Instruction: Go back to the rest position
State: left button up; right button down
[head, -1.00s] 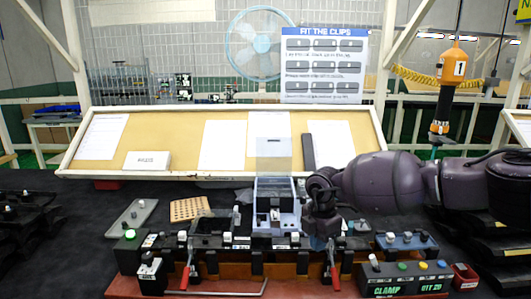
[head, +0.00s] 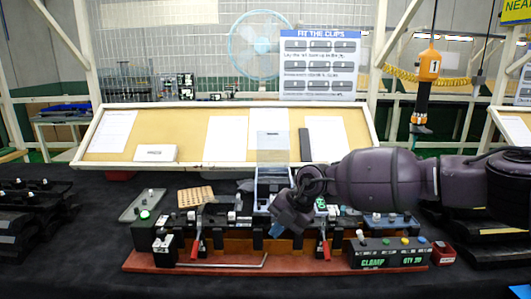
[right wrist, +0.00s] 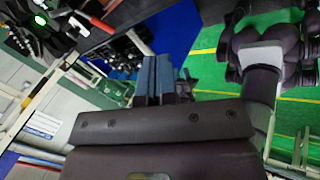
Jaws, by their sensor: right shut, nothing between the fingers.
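My right arm comes in from the right in the head view. My right gripper (head: 277,230) is in front of the middle of the clamp fixture (head: 217,248), tilted down and to the left. It hides part of the fixture's row of black blocks. In the right wrist view its two blue-grey fingers (right wrist: 154,78) lie side by side, shut with nothing between them. My left gripper is in neither current view.
The fixture has red-handled clamps and a control box (head: 388,254) reading CLAMP. A grey tray (head: 143,205) and a tan perforated block (head: 195,197) lie behind left. Black racks (head: 30,210) stand far left. Dark table is bare in front.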

jog(key=s+a+r+t+y, duration=0.2)
jog(key=s+a+r+y, duration=0.1)
jog(key=a+r+y, duration=0.35)
jog(key=s+a+r+t+y, duration=0.2)
jog(key=s+a+r+y, duration=0.3)
jog(key=a, duration=0.3)
jog(key=s+d+f+m+t+h, duration=0.1)
jog(key=d+f+m+t+h, duration=0.45)
jog(key=d+f+m, duration=0.5)
jog(key=d+f+m+t+h, duration=0.55)
jog(key=d+f+m, duration=0.25)
jog(key=d+m, duration=0.45)
jog(key=s+d+f+m+g+h, duration=0.2)
jog(key=s+d+f+m+h, duration=0.1)
jog(key=s+d+f, duration=0.5)
jog(key=s+d+f+m+g+h, duration=0.2)
jog(key=s+d+f, duration=0.6)
jog(key=s+f, duration=0.5)
jog(key=s+m+h, duration=0.1)
jog(key=s, duration=0.2)
jog(key=shift+m+h, duration=0.35)
jog(key=shift+m, duration=0.05)
